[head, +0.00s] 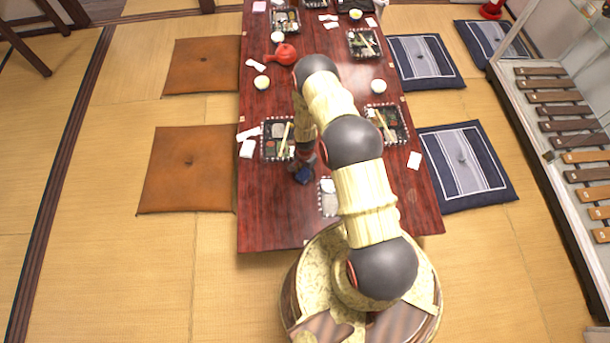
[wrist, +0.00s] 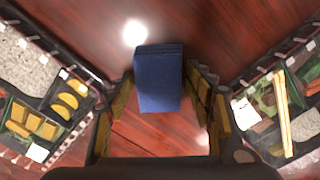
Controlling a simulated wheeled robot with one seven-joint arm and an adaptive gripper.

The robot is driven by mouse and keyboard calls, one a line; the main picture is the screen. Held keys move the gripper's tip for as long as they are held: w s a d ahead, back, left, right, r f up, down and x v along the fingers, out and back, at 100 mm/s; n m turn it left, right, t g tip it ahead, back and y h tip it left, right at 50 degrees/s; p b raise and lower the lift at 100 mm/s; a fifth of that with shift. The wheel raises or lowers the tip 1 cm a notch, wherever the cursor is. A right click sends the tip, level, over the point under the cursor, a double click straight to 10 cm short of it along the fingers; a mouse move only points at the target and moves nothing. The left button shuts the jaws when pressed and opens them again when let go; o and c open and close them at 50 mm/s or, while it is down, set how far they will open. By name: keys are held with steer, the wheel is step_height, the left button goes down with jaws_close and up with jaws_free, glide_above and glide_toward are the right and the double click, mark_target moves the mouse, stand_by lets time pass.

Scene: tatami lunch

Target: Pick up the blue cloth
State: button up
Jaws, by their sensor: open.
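The blue cloth (wrist: 158,78) is a folded, block-like piece on the dark red wooden table (wrist: 215,22). In the wrist view it lies between and slightly beyond the fingertips of my gripper (wrist: 158,88). My gripper is open, with one finger on each side of the cloth; I cannot tell whether either touches it. In the head view the cloth (head: 304,174) shows as a small dark blue patch below my gripper (head: 303,160), partly hidden by it.
In the wrist view, a bento tray (wrist: 60,118) stands to the left and another bento tray (wrist: 285,110) to the right. In the head view, a red teapot (head: 285,53) and several cups are farther up the table. Floor cushions (head: 190,170) line both sides.

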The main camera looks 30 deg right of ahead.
mark_target(305, 173)
steer(key=shift+r, duration=0.1)
steer(key=shift+c, duration=0.4)
steer(key=c, duration=0.7)
steer(key=shift+c, duration=0.3)
steer(key=shift+r, duration=0.1)
steer(key=shift+c, duration=0.2)
steer(key=shift+r+p, duration=0.45)
steer(key=shift+r, duration=0.1)
step_height(305, 173, up, 2)
steer(key=shift+s+r+p, duration=0.1)
steer(key=shift+r+p, duration=0.15)
steer(key=shift+p, duration=0.4)
steer(key=s+a+r+p, duration=0.1)
steer(key=s+r+p, duration=0.1)
steer(key=s+r, duration=0.2)
steer(key=s+a+r+p, duration=0.1)
steer(key=s+r+p, duration=0.2)
steer(key=s, duration=0.6)
steer(key=shift+s+a+r, duration=0.25)
steer(key=shift+a+r, duration=0.15)
steer(key=shift+r, duration=0.7)
